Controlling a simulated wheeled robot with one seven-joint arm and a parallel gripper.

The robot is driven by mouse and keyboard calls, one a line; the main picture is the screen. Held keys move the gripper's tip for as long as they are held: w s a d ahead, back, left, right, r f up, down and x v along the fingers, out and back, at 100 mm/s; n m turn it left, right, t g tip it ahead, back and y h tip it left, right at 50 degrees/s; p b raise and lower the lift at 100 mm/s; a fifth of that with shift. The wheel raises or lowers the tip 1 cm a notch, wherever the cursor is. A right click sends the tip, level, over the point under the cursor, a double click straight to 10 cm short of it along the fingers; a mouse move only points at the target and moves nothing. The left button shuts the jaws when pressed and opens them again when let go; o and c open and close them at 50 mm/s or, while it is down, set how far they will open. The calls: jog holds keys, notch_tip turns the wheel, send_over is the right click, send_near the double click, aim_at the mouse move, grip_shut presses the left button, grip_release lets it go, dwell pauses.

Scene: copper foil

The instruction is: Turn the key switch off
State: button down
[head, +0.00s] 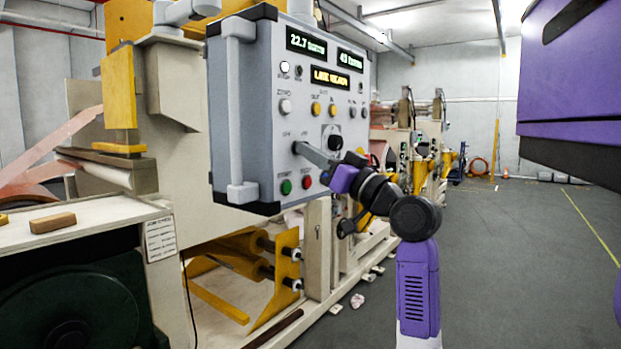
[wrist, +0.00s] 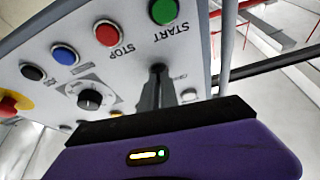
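The key switch (head: 295,147) is on the lower left of the grey control panel (head: 262,100) in the head view. Its dark key (wrist: 157,68) shows at my fingertips in the wrist view, below the green START button. My gripper (head: 302,148) reaches in from the right, with its fingertips at the panel face. In the wrist view my gripper (wrist: 158,78) has its fingers close together around the key. The fingers hide most of the switch and its markings, so I cannot read which way the key points.
Close by are the green START button (wrist: 163,11), the red STOP button (wrist: 107,33), a blue button (wrist: 65,54) and a black selector knob (wrist: 90,99). A yellow-and-red knob (wrist: 13,103) is at the wrist view's left edge. Open floor (head: 500,260) lies to the right.

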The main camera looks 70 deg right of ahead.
jog(key=n+y+b, duration=0.2)
jog(key=n+b, duration=0.1)
jog(key=n+y+b, duration=0.2)
jog(key=n+b, duration=0.1)
jog(key=n, duration=0.1)
jog(key=n+y+b, duration=0.1)
jog(key=n+b, duration=0.2)
jog(key=shift+d+n+t+y+b, duration=0.3)
jog(key=shift+n+y+b, duration=0.05)
jog(key=shift+n+y, duration=0.05)
jog(key=shift+r, duration=0.1)
jog(key=c, duration=1.6)
grip_release()
jog(key=shift+w+d, duration=0.1)
jog(key=shift+b+v, duration=0.6)
jog(key=shift+v, duration=3.4)
jog(key=shift+r, duration=0.1)
